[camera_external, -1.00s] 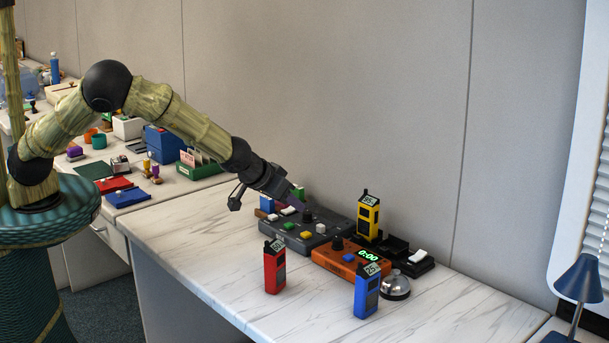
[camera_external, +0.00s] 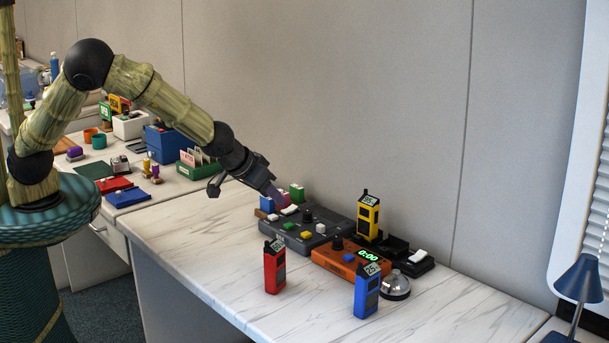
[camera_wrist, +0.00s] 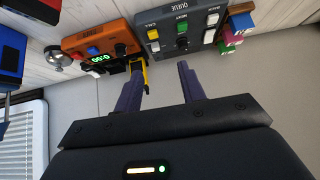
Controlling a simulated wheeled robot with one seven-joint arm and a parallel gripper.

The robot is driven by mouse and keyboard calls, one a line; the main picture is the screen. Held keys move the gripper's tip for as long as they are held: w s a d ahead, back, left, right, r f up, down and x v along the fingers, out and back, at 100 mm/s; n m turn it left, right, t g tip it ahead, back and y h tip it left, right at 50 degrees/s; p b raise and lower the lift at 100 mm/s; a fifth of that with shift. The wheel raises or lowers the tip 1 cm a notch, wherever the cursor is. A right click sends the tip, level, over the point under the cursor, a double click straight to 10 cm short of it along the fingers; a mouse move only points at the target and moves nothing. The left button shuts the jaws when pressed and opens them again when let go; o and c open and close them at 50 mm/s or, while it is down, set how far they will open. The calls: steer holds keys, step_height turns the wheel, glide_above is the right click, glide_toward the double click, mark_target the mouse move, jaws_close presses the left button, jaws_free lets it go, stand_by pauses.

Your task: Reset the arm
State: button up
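My arm (camera_external: 160,100) reaches from the left over the white marble-look counter. My gripper (camera_external: 272,192) is above the back left of the counter, close to the grey button console (camera_external: 300,232). In the wrist view my gripper (camera_wrist: 160,72) shows two purple fingers standing apart with nothing between them. The yellow radio (camera_wrist: 139,76) appears beyond the left finger there. The grey console (camera_wrist: 180,30) also shows in the wrist view, beyond the fingertips.
An orange timer (camera_external: 345,264), yellow radio (camera_external: 368,218), red radio (camera_external: 274,268), blue radio (camera_external: 366,290) and bell (camera_external: 396,286) stand on the counter (camera_external: 190,255). Small coloured blocks (camera_external: 297,193) are near my gripper. The counter's left front is clear.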

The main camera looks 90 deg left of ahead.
steer(key=s+d+r+m+g+h+p, duration=0.1)
steer(key=s+d+r+m+h+p, duration=0.1)
steer(key=s, duration=0.7)
steer(key=s+d+r+m+g+h+p, duration=0.1)
steer(key=s+d+r+m+h+p, duration=0.1)
steer(key=s, duration=0.7)
steer(key=s+d+r+m+g+h+p, duration=0.1)
steer(key=s+d+r+m+p, duration=0.1)
steer(key=s+r, duration=0.5)
steer(key=s+d+m, duration=0.1)
steer(key=s+m, duration=0.1)
steer(key=shift+s+d+r+m+h, duration=0.2)
steer(key=shift+s+d+m+h, duration=0.1)
steer(key=shift+s+m+h, duration=0.1)
stand_by(0.6)
